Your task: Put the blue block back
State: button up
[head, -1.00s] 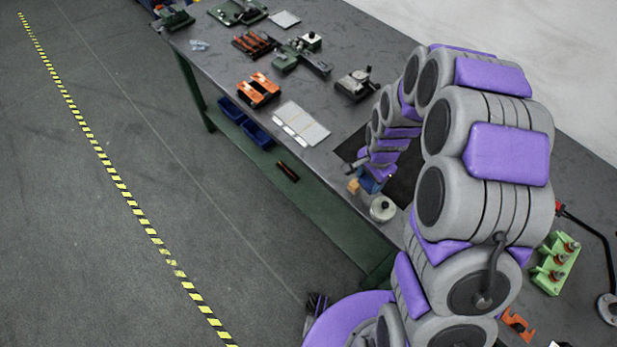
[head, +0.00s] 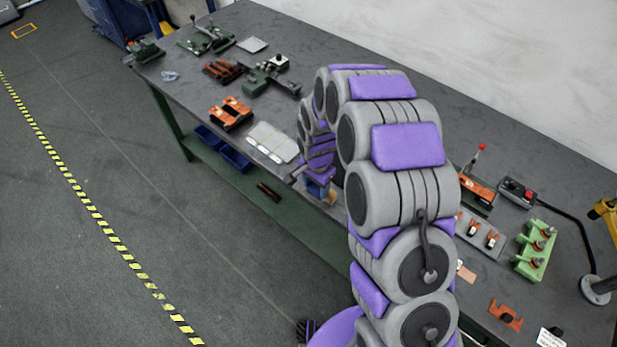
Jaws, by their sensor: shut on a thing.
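The blue block (head: 316,189) shows as a small dark blue patch under the end of my arm, near the front edge of the dark workbench (head: 350,85). My gripper (head: 315,183) points down there and is shut on the blue block. The fingertips are small and partly hidden by the arm links. Whether the block touches the bench top cannot be told. A small tan block (head: 331,198) shows just right of it.
A white-grey tray (head: 273,141) and an orange fixture (head: 230,113) lie left of my gripper. Several green and orange fixtures stand farther back. A green holder (head: 535,250) and a grey rack (head: 480,235) stand to the right. The back middle of the bench is clear.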

jog(key=w, duration=0.1)
jog(key=w+a, duration=0.1)
jog(key=w, duration=0.1)
jog(key=w+a, duration=0.1)
jog(key=shift+w+a+f, duration=0.2)
jog(key=shift+w+f, duration=0.1)
jog(key=shift+w, duration=0.1)
jog(key=shift+w+a+b, duration=0.25)
jog(key=shift+a+b, duration=0.05)
jog(key=shift+a, duration=0.15)
jog(key=shift+w, duration=0.15)
jog(key=f, duration=0.2)
jog(key=d+f, duration=0.1)
jog(key=shift+w+d+f+b, duration=0.1)
jog(key=shift+d+f+b, duration=0.1)
jog(key=shift+f+b, duration=0.2)
jog(key=shift+a+r, duration=0.1)
jog(key=shift+a, duration=0.3)
jog(key=o, duration=1)
jog(key=shift+a, duration=0.2)
jog(key=shift+o, duration=0.6)
jog(key=shift+d, duration=0.1)
jog(key=shift+o, duration=0.4)
jog(key=shift+d, duration=0.35)
notch_tip(320, 180, up, 12)
jog(key=p, duration=0.2)
jog(key=shift+a, duration=0.25)
